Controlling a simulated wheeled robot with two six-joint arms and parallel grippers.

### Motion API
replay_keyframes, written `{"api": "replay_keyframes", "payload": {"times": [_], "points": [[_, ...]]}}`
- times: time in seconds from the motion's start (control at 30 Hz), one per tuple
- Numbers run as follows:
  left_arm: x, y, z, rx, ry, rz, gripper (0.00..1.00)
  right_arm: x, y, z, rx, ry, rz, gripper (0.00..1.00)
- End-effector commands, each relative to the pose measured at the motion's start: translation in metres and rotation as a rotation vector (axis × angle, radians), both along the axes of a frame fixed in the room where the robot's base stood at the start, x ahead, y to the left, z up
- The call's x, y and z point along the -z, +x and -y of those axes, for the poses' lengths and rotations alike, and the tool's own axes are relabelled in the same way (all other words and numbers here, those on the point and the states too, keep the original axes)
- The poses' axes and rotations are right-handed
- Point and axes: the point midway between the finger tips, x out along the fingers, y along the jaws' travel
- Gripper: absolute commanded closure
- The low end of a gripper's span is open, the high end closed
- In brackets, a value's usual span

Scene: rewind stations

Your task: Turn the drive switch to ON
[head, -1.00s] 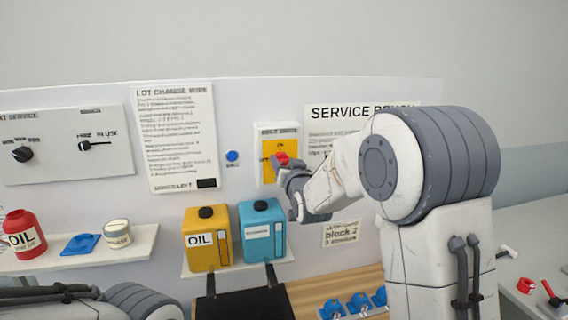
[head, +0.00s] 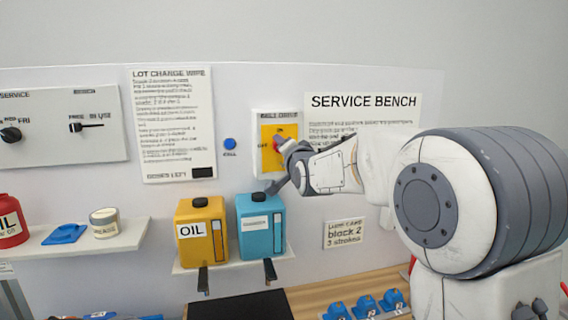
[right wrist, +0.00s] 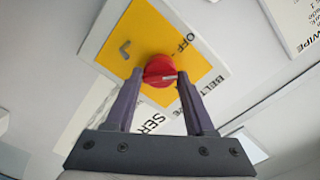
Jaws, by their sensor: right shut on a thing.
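The drive switch is a red rotary knob (right wrist: 160,70) on a yellow plate (right wrist: 193,75) in a white panel marked BELT DRIVE. My right gripper (right wrist: 157,78) is shut on the knob, one finger on each side. A pale pointer mark shows on the knob, but I cannot tell exactly where it points. The word OFF is readable on the plate in the wrist view. My left gripper is not in view.
Yellow (head: 201,232) and blue (head: 261,225) canisters stand on a shelf below the switch. A blue button (head: 230,144) and a text board (head: 172,125) are to its left. The SERVICE BENCH sheet (head: 363,105) is to its right. Blue parts (head: 365,305) lie on the bench.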

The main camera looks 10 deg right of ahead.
Motion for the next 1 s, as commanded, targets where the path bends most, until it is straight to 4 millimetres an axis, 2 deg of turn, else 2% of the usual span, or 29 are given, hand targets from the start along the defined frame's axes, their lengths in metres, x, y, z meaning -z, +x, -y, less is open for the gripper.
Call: {"api": "replay_keyframes", "payload": {"times": [0.03,0.5,0.7,1.0], "points": [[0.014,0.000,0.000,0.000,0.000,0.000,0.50,0.006,0.000,0.000,-0.001,0.045,0.003,1.00],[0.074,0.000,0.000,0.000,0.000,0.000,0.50,0.007,0.000,0.000,-0.001,0.488,0.003,1.00],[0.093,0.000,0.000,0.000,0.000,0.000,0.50,0.006,0.000,0.000,-0.001,0.649,0.004,1.00],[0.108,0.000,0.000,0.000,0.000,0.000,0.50,0.005,0.000,0.000,-0.001,0.810,0.002,1.00]]}}
